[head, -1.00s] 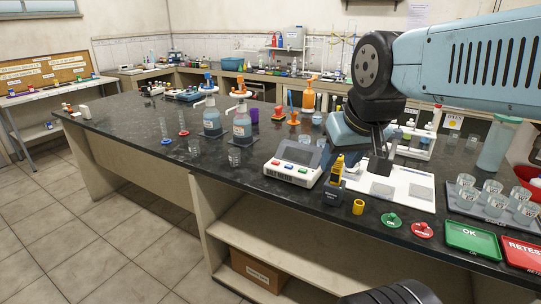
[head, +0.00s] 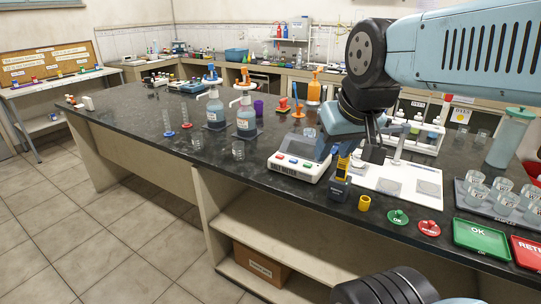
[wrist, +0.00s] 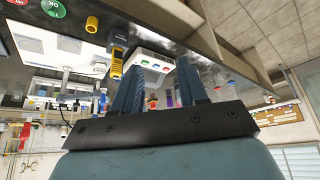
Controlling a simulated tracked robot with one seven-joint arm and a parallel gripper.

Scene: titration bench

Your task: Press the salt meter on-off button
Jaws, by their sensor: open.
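The salt meter (head: 300,167) is a white, sloped box near the bench's front edge, with red, green and blue buttons in a row and a grey screen behind them. My blue wrist covers part of the screen in the head view. In the wrist view the meter (wrist: 150,63) appears upside down, with its coloured buttons (wrist: 155,66) beyond and between my fingers. My gripper (wrist: 158,85) is open and empty, its two blue fingers apart. In the head view the gripper (head: 374,151) hangs to the right of the meter, apart from the buttons; its fingertips are hard to make out.
A yellow and dark handheld device (head: 342,170) stands close to the meter's right, with a yellow cap (head: 364,202) in front. A white board (head: 402,185) lies farther right. Pump bottles (head: 246,120) and a clear beaker (head: 238,150) stand to the left. Bench space before the beaker is clear.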

